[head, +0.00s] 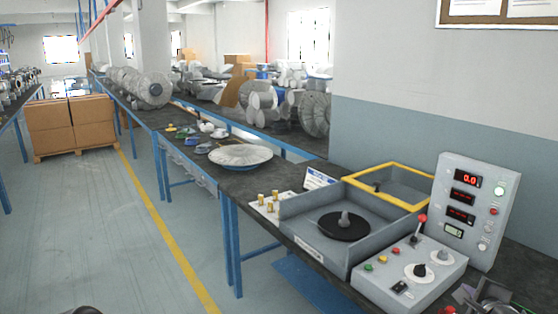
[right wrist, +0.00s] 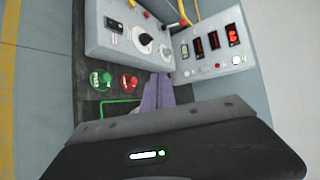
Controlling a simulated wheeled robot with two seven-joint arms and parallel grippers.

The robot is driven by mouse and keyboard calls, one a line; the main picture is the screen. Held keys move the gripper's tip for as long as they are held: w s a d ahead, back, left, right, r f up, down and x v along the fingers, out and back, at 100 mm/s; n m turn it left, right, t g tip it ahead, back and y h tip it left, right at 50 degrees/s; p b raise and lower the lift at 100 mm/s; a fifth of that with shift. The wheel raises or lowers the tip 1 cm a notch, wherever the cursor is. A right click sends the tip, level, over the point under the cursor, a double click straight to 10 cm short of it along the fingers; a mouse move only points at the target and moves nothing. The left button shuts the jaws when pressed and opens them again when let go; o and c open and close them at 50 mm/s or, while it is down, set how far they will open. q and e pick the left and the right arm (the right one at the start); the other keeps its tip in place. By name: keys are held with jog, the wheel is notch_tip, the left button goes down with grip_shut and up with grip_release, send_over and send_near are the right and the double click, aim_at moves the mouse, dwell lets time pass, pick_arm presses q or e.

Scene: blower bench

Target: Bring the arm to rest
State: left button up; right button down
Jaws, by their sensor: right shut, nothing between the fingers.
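My right gripper (right wrist: 160,82) shows in the right wrist view as two purple fingers pressed together, shut and empty. It is beside the grey control box (right wrist: 115,35) and in front of the upright display panel (right wrist: 212,48); I cannot tell whether it touches either. In the head view, part of my right arm and gripper shows at the bottom right corner, below the display panel (head: 468,205) and right of the control box (head: 408,277).
A green button (right wrist: 101,80) and a red button (right wrist: 130,83) are near the fingers. A grey tray with a black disc (head: 343,226), a yellow-framed bin (head: 395,168) and small brass parts (head: 268,201) stand on the bench.

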jog(key=s+a+f+n+g+y, duration=0.2)
jog(key=a+f+n, duration=0.55)
jog(key=f, duration=0.55)
jog(key=s+a+f+n+g+y, duration=0.25)
jog(key=a+f+n, duration=0.5)
jog(key=f, duration=0.45)
pick_arm(q)
jog(key=shift+w+d+f+b, duration=0.1)
jog(key=shift+w+f+b, duration=0.05)
jog(key=shift+f+b, duration=0.35)
jog(key=shift+w+d+f+b, duration=0.1)
jog(key=shift+w+f+b, duration=0.05)
jog(key=shift+f+b, duration=0.35)
pick_arm(e)
jog(key=s+a+f+n+g+y, duration=0.3)
jog(key=s+a+f+n+g, duration=0.4)
jog(key=s+a+f, duration=1.1)
jog(key=s+a, duration=0.1)
jog(key=s, duration=0.2)
jog(key=shift+s+f, duration=0.2)
jog(key=shift+s, duration=0.1)
jog(key=shift+g, duration=0.25)
